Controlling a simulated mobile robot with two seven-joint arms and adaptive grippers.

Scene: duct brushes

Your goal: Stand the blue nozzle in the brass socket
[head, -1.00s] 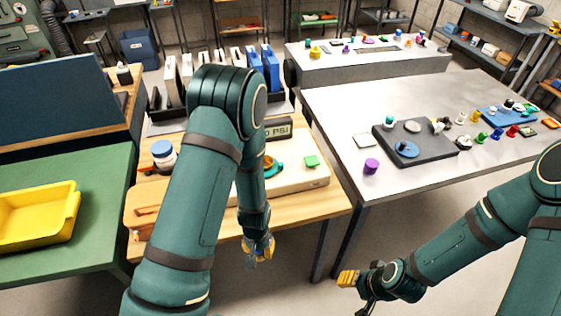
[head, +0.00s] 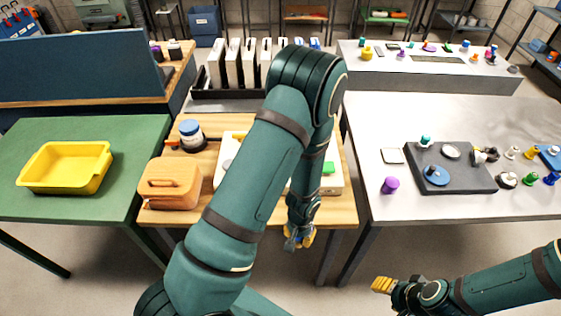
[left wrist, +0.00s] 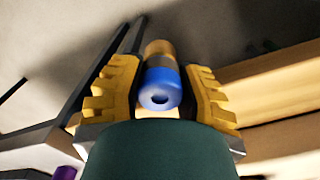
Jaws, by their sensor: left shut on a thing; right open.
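My left gripper (head: 299,238) hangs low in front of the wooden-topped table (head: 225,213). In the left wrist view its yellow fingers (left wrist: 158,92) are closed on the blue nozzle (left wrist: 160,88), a short blue cylinder with a hole in its near end and a tan, brass-like far part. I cannot single out the brass socket for certain in either view.
A dark board (head: 465,180) with a blue disc (head: 436,174) lies on the grey table (head: 420,207). A purple cylinder (head: 390,185) and several small coloured parts stand around it. A yellow tray (head: 65,185) sits on the green table (head: 110,140). My left arm covers part of the wooden table.

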